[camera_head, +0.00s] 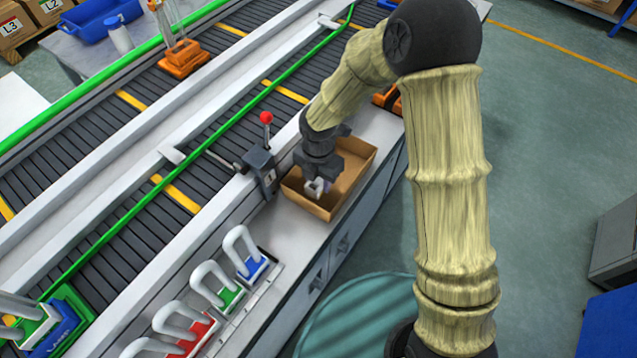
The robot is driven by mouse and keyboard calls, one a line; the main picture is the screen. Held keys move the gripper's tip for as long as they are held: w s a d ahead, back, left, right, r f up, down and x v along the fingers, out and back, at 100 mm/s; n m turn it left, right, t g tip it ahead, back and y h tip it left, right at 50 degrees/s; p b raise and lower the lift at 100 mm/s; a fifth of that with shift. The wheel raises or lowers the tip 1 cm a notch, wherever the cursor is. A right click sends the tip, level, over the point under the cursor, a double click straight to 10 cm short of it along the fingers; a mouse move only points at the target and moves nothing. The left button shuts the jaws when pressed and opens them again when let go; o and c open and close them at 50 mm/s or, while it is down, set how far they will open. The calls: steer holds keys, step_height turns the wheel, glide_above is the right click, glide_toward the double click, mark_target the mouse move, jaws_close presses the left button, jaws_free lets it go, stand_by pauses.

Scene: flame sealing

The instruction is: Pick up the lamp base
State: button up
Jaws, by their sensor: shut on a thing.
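My gripper (317,183) is low inside an open cardboard box (353,176) on the white workbench beside the conveyor. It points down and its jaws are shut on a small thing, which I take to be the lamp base. The jaws and the box wall hide most of that thing, and only small pale and purplish patches show between the fingers. I cannot tell whether it touches the box floor.
A lever post with a red knob (266,118) stands just left of the box. Several coloured blocks with white loops, one blue (252,268), line the bench at lower left. An orange fixture (183,58) sits on the far conveyor. A teal round surface (365,318) is below.

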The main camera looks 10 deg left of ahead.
mark_target(319, 179)
step_height(319, 179, up, 7)
steer(key=shift+r+p, duration=0.2)
steer(key=shift+p, duration=0.2)
steer(key=shift+d, duration=0.1)
